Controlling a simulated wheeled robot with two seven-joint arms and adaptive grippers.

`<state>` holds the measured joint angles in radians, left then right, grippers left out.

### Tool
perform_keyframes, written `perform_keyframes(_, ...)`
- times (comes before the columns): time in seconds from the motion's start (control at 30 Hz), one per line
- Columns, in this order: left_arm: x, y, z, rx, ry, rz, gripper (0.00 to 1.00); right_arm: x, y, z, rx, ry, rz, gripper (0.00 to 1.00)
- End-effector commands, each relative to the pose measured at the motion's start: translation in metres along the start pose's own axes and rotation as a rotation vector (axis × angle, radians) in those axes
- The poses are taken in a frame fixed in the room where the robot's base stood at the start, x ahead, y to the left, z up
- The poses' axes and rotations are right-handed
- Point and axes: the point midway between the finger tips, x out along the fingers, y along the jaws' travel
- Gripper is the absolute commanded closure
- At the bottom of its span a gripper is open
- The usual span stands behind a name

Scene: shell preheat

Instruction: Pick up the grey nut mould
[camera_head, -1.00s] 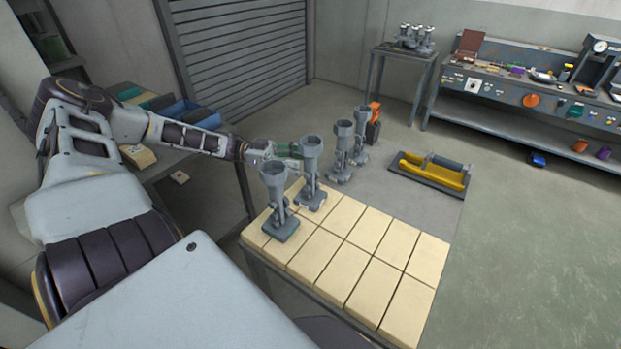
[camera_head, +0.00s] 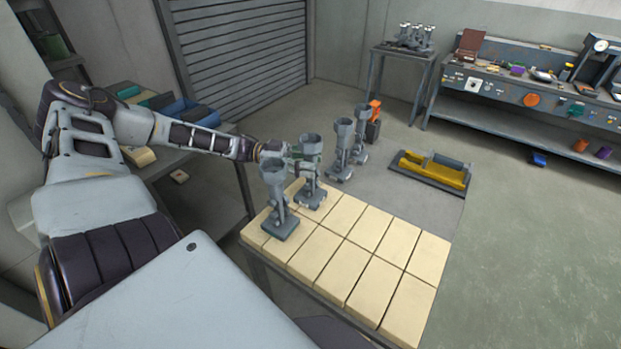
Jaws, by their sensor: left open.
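Several grey moulds with round cup tops and square feet stand upright in a row along the left and back of the table. The nearest mould (camera_head: 276,200) is at the front left, and the second mould (camera_head: 311,192) stands just behind it. A third (camera_head: 342,150) and a fourth (camera_head: 361,135) stand farther back. I cannot tell by looks which one is the nut mould. My left gripper (camera_head: 303,158) reaches in from the left at the upper part of the second mould. It is open, and its fingertips are partly hidden there. My right gripper does not show.
Cream blocks (camera_head: 372,268) cover the front of the table. A yellow and grey tray (camera_head: 431,170) lies at the back right, and an orange and dark item (camera_head: 374,121) stands behind the moulds. A side shelf (camera_head: 200,150) with bins is under my left arm.

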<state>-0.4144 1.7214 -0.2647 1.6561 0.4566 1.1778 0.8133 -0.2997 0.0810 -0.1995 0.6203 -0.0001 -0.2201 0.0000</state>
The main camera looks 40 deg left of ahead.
Motion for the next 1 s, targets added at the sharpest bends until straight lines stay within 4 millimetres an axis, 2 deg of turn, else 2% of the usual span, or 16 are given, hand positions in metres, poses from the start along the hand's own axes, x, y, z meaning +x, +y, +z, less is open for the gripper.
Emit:
perform_keyframes(0.13, -0.0001, -0.0001, -0.0001, 0.0, 0.0, 0.0, 0.44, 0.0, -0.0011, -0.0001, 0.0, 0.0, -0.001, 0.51)
perform_keyframes(0.57, -0.0005, 0.0, 0.0009, 0.0, -0.002, -0.001, 0.99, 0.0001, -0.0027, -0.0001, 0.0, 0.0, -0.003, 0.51)
perform_keyframes(1.0, -0.0005, 0.0005, 0.0017, -0.001, -0.003, 0.0, 1.0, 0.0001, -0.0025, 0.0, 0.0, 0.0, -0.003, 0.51)
